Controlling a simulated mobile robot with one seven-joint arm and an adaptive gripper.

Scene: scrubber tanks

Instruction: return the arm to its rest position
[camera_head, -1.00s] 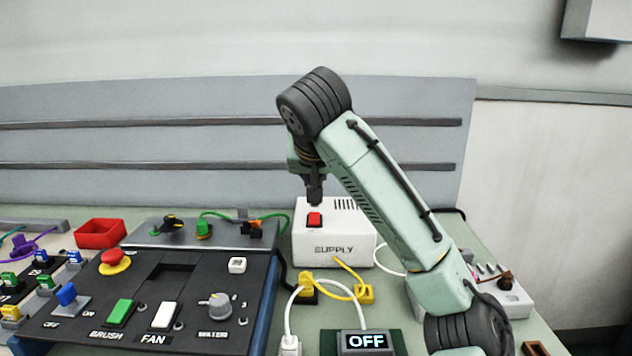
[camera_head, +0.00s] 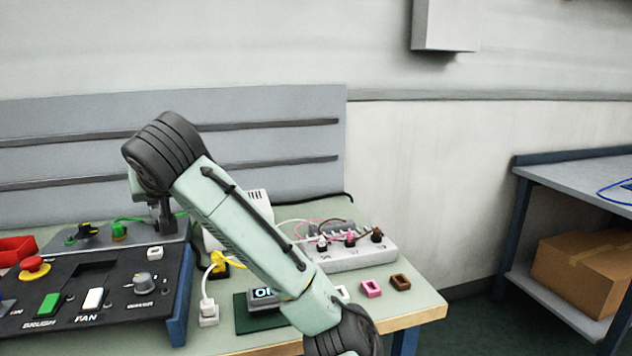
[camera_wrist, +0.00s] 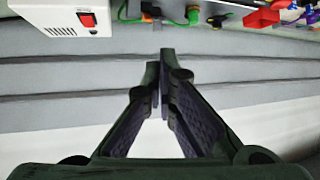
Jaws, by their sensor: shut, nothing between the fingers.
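My arm reaches up from the lower middle of the head view and bends at a dark joint. My gripper (camera_head: 163,226) hangs below that joint, in front of the grey back panel and near the rear of the control panel. In the wrist view my gripper (camera_wrist: 163,55) has its two dark fingers together at the tips, with nothing between them. The white supply box with its red switch (camera_wrist: 87,19) shows at the top left of the wrist view. In the head view my arm hides most of this box (camera_head: 257,200).
The black control panel (camera_head: 118,290) lies at left with a red bin (camera_head: 16,250) behind it. A white terminal box (camera_head: 350,258) and small coloured blocks stand right of my arm. A blue-framed bench (camera_head: 575,170) holds a cardboard box (camera_head: 585,270) at far right. The floor between is clear.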

